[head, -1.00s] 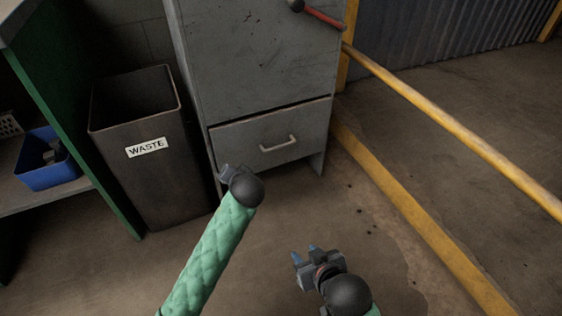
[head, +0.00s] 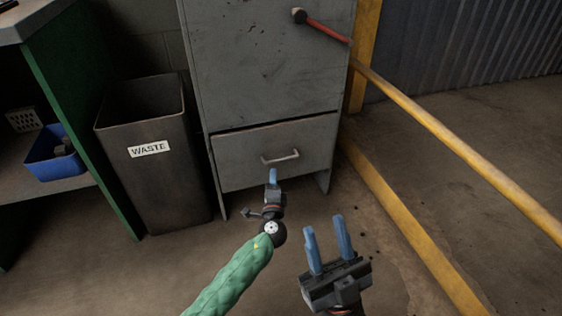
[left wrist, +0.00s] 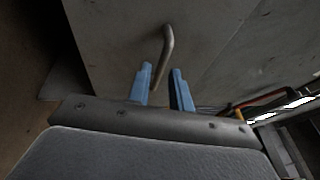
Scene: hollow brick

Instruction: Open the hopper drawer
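The hopper drawer (head: 240,162) is the shut grey front at the bottom of the grey metal cabinet. Its bar handle (head: 281,157) is near the middle of the drawer front. My left gripper (head: 272,176) is just in front of and below the handle. In the left wrist view the handle (left wrist: 165,55) reaches down to between the two blue fingers (left wrist: 162,88), which are apart. I cannot see them pressing on it. My right gripper (head: 327,239) is open and empty over the floor, right of the left gripper and away from the drawer.
A dark waste bin (head: 140,185) stands left of the cabinet (head: 265,70). A green bench (head: 85,140) with a blue bin (head: 55,158) is at far left. A red-handled lever (head: 325,27) and yellow rail (head: 450,140) are at right. Floor before the drawer is clear.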

